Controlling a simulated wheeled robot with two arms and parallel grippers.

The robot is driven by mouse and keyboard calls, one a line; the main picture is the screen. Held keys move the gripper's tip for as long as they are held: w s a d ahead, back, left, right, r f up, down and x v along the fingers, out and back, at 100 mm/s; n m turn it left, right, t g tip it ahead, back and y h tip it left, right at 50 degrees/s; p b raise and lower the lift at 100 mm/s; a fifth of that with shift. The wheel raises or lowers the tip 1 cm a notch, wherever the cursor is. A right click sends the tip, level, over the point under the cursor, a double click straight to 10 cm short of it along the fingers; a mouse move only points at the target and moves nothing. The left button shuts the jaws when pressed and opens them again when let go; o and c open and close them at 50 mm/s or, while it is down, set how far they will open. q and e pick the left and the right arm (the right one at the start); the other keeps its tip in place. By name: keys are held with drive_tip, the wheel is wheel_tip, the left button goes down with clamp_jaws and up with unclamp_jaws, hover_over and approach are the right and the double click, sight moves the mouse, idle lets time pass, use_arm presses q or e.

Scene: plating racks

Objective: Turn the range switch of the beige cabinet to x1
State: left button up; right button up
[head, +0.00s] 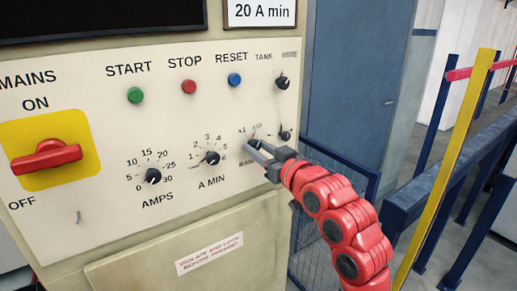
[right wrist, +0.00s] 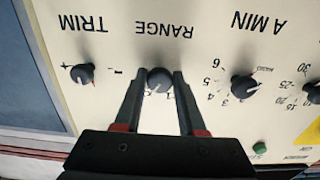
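The beige cabinet (head: 230,225) fills the left and middle of the head view. Its range switch (right wrist: 159,79) is a small dark round knob under the upside-down word RANGE in the right wrist view. Its white mark seems to point down-left there, towards the x10 side; the small labels are partly hidden. My right gripper (head: 258,151) is at the panel, covering most of the switch in the head view. In the right wrist view its two fingers (right wrist: 158,76) stand apart, one on each side of the knob, with little or no gap. My left gripper is not seen.
The A MIN knob (head: 212,158) and TRIM knob (right wrist: 82,74) flank the switch. The red mains handle (head: 45,158) is at the far left. START, STOP and RESET buttons sit above. A blue mesh fence (head: 335,180) and yellow post (head: 450,150) stand to the right.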

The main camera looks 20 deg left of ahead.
clamp_jaws()
drive_tip(key=shift+f+n+b, duration=0.1)
drive_tip(key=shift+n+b, duration=0.3)
drive_tip(key=shift+b, duration=0.55)
drive_tip(key=shift+w+n+b, duration=0.1)
drive_tip(key=shift+n+b, duration=5.4)
drive_tip(key=shift+b, duration=0.35)
